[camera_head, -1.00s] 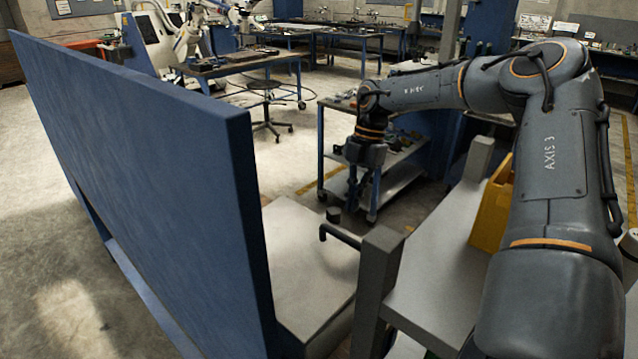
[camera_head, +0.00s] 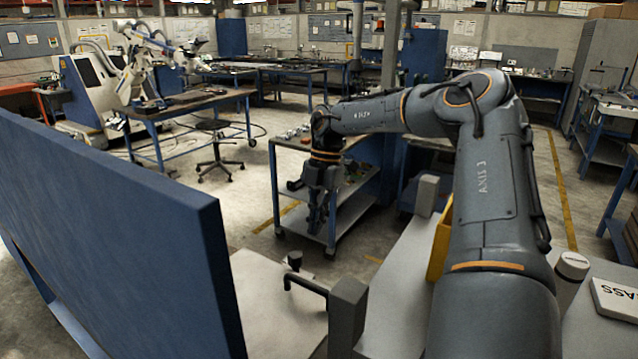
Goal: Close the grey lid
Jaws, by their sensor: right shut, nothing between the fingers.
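A light grey flat panel (camera_head: 262,308) lies low at the lower middle, beside the blue upright panel; I cannot tell for sure whether it is the grey lid. A black bar handle (camera_head: 305,287) and a small black knob (camera_head: 294,260) stand at its right and far edges. My right gripper (camera_head: 316,226) hangs fingers down, shut and empty, above and beyond the handle in the picture, apart from it. My left gripper is not in view.
A large blue panel (camera_head: 110,215) stands at the left. A grey post (camera_head: 347,310) rises beside the handle. A yellow bin (camera_head: 440,243) is behind my right arm. A blue-framed cart (camera_head: 338,222) stands behind the gripper. Floor is open beyond the blue panel.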

